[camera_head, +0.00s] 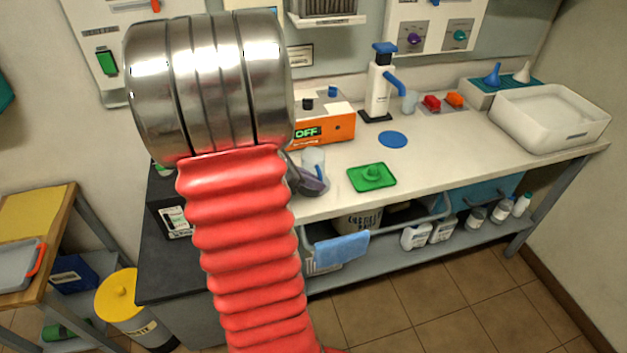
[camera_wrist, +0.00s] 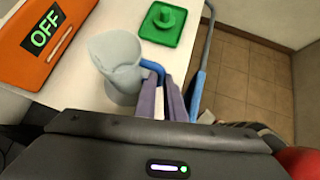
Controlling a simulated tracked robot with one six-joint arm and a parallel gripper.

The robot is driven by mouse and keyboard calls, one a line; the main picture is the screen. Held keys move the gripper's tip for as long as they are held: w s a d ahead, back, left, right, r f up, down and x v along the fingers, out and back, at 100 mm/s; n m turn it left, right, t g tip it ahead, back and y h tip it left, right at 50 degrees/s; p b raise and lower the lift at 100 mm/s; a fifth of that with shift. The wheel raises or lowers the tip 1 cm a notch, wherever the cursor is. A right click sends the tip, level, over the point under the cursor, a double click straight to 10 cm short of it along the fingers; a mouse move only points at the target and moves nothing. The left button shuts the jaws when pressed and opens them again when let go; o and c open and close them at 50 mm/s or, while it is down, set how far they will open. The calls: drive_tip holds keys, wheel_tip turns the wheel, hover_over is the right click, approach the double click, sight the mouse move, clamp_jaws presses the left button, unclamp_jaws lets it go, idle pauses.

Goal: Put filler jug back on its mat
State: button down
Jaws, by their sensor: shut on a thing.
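The filler jug (camera_wrist: 117,65) is a pale translucent jug with a blue handle in the wrist view. My gripper (camera_wrist: 161,92) is shut on that handle, its two purple-grey fingers on either side. In the head view the jug (camera_head: 314,159) and gripper (camera_head: 311,182) show at the bench's front left, partly hidden by my red arm. I cannot tell whether the jug's base touches the bench. A flat round blue mat (camera_head: 392,139) lies bare farther back and to the right, apart from the jug.
A green tray with a green knobbed piece (camera_head: 371,177) lies right of the jug. An orange box (camera_head: 326,129) reading OFF stands behind it. A white basin (camera_head: 550,121) is far right.

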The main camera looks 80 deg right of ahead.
drive_tip(key=shift+f, duration=0.2)
drive_tip(key=c, duration=1.8)
unclamp_jaws()
drive_tip(key=shift+o, duration=0.2)
drive_tip(key=v, duration=1.3)
drive_tip(key=shift+w+a+r, duration=0.2)
drive_tip(key=shift+w, duration=0.05)
